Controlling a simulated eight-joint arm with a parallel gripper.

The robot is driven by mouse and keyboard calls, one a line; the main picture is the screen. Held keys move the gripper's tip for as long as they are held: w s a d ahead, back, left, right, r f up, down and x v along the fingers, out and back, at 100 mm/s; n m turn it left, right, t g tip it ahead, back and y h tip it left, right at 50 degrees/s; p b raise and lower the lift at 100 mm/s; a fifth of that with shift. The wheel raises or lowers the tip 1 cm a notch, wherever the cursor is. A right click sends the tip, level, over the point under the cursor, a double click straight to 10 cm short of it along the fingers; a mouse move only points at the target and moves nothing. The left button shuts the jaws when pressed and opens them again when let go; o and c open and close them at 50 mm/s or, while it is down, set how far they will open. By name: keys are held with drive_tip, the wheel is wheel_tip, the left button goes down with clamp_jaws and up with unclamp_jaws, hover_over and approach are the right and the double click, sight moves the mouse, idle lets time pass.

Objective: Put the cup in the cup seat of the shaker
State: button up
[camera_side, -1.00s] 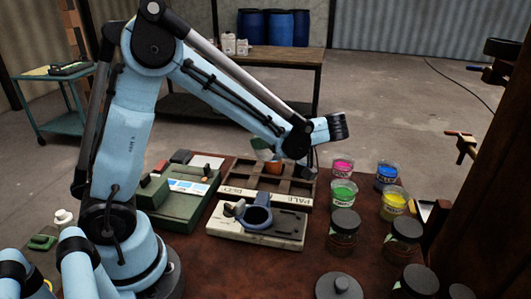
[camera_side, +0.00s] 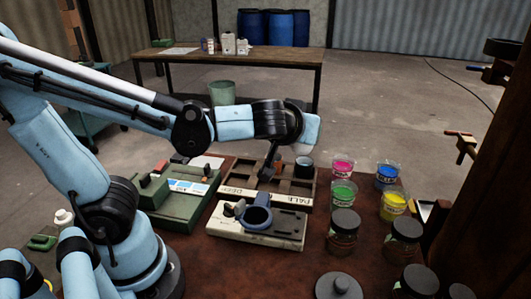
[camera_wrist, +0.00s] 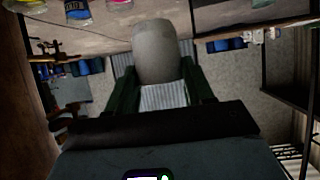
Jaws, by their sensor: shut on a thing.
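My gripper (camera_wrist: 163,85) is shut on a grey, rounded cup (camera_wrist: 158,52), which shows between its two dark green fingers in the wrist view. In the side view my arm's end reaches over the tray, and the fingers are not clear. A small dark cup with a pale rim (camera_side: 304,167) shows just below my wrist, at the tray's right rear. I cannot tell whether it is the held one. The shaker (camera_side: 258,228) is a pale, flat unit in front of the tray. Its blue-grey, ring-shaped cup seat (camera_side: 257,217) looks empty.
The compartmented tray (camera_side: 293,203) has printed labels on its front. A green machine (camera_side: 176,205) stands left. Jars of pink (camera_side: 343,172), green (camera_side: 342,195), blue (camera_side: 386,176) and yellow (camera_side: 393,206) stand right, with dark-lidded jars (camera_side: 343,232) nearer. Bare tabletop lies in front of the shaker.

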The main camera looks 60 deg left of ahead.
drive_tip(key=shift+s+d+r+m+h, duration=0.1)
drive_tip(key=shift+d+r+m+h, duration=0.05)
drive_tip(key=shift+d+m+h, duration=0.3)
drive_tip(key=shift+a+n+y, duration=0.35)
drive_tip(key=s+a+f+n+g+y, duration=0.1)
drive_tip(key=a+f+n+g+y, duration=0.4)
drive_tip(key=a+n+g, duration=0.4)
drive_tip(key=shift+a+f+n+g, duration=0.3)
drive_tip(key=shift+f+n+g, duration=0.45)
drive_tip(key=shift+n+g, duration=1.3)
drive_tip(key=shift+s+n+t, duration=0.1)
drive_tip(key=shift+n+t, duration=0.15)
drive_tip(key=x, duration=0.4)
drive_tip(key=w+x, duration=0.1)
drive_tip(key=x, duration=0.4)
drive_tip(key=w+x, duration=0.1)
drive_tip(key=x, duration=0.3)
drive_tip(key=shift+a+f, duration=0.2)
drive_tip(key=shift+a, duration=0.2)
drive_tip(key=shift+f, duration=1.75)
drive_tip(key=shift+f, duration=0.2)
